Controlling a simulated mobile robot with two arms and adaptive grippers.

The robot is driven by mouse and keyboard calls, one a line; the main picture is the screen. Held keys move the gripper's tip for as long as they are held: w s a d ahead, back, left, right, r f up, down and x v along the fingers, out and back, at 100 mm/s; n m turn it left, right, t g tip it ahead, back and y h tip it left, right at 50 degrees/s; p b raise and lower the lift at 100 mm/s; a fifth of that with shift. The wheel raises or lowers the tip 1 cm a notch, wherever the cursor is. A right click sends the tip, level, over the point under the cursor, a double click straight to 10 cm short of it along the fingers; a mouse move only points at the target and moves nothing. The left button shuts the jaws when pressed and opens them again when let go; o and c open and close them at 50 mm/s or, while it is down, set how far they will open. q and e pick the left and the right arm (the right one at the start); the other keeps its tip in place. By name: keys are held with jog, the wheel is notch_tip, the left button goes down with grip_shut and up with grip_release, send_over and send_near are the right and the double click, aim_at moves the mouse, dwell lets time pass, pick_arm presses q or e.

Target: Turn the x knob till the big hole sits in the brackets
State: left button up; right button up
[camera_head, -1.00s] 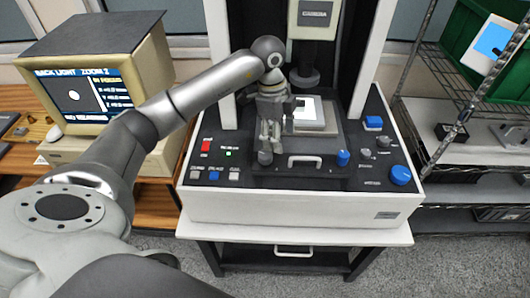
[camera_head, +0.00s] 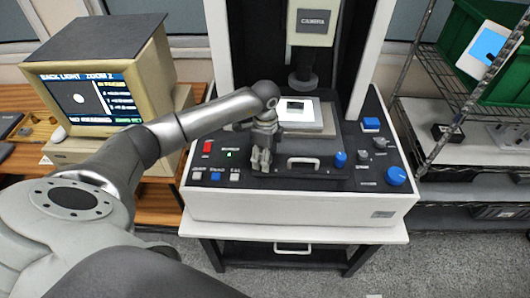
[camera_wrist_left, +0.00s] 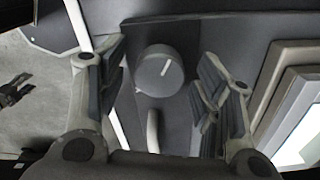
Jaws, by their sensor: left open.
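My left gripper (camera_head: 261,160) is over the front left of the stage of the measuring machine (camera_head: 300,208). It is open. In the left wrist view its two fingers (camera_wrist_left: 160,95) stand apart on either side of a round grey knob (camera_wrist_left: 158,70) with a white line. I see a gap between the knob and each finger; no label is readable. In the head view this knob is hidden by the gripper. The monitor (camera_head: 98,95) shows a white round spot (camera_head: 79,98) on a dark picture; I cannot make out the brackets. My right gripper is not in view.
A white handle (camera_head: 303,162) and a blue knob (camera_head: 340,159) are right of the gripper. The lit stage plate (camera_head: 300,125) lies behind it, under the camera head (camera_head: 313,25). Buttons line the front left panel; more knobs, including a large blue one (camera_head: 396,176), are on the right.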

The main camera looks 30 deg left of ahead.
pick_arm(q)
jog(key=shift+f, duration=0.1)
jog(key=c, duration=1)
